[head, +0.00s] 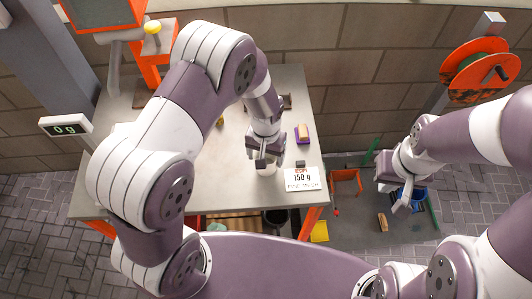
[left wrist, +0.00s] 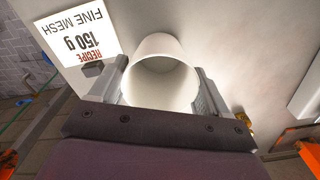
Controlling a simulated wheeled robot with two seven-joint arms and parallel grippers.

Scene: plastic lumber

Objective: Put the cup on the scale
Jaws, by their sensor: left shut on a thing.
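The white cup (left wrist: 163,75) is between the fingers of my left gripper (left wrist: 160,95), which is shut on it. I look into its open mouth in the left wrist view. In the head view the cup (head: 266,169) is small and partly covered by my left gripper (head: 268,163), near the front edge of the table. The scale's display (head: 65,125) reads 0 g at the left. Its weighing plate is not clear in the head view, where my left arm covers much of the table. My right gripper (head: 400,195) is empty and open, off to the right, away from the table.
The recipe card (head: 303,179), reading 150 g, stands right of the cup at the table's front edge. An orange reel (head: 480,70) stands at the far right.

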